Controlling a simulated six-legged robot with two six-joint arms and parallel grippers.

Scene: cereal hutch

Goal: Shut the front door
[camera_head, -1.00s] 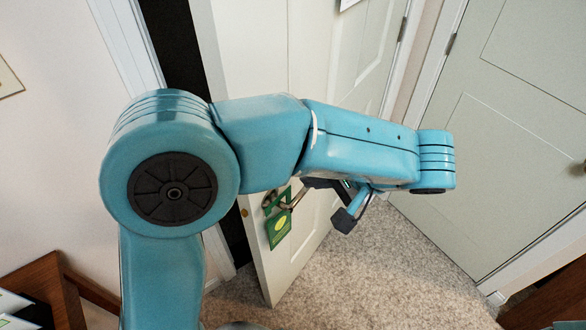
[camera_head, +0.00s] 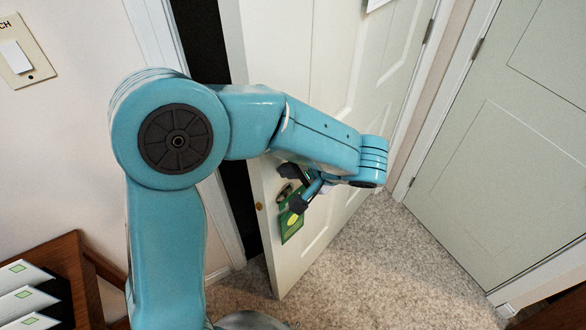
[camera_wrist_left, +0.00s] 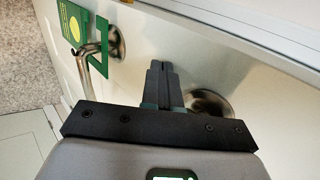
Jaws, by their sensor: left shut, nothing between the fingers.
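The white front door (camera_head: 330,80) stands ajar, with a dark gap between its free edge and the frame at the left. A green tag (camera_head: 291,226) hangs by the door handle (camera_head: 285,193). My left gripper (camera_head: 297,188) is at the door face beside the handle, partly hidden by its own arm. In the left wrist view the fingers (camera_wrist_left: 161,85) are shut and empty, between the metal lever handle (camera_wrist_left: 95,65) and a round metal fitting (camera_wrist_left: 208,104). I cannot tell whether they touch the door. My right gripper is not in view.
A grey-green closed door (camera_head: 500,150) stands at the right. Carpet (camera_head: 350,260) lies clear below the front door. A wooden rack (camera_head: 82,270) with papers is at the lower left. A switch plate (camera_head: 22,50) is on the left wall.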

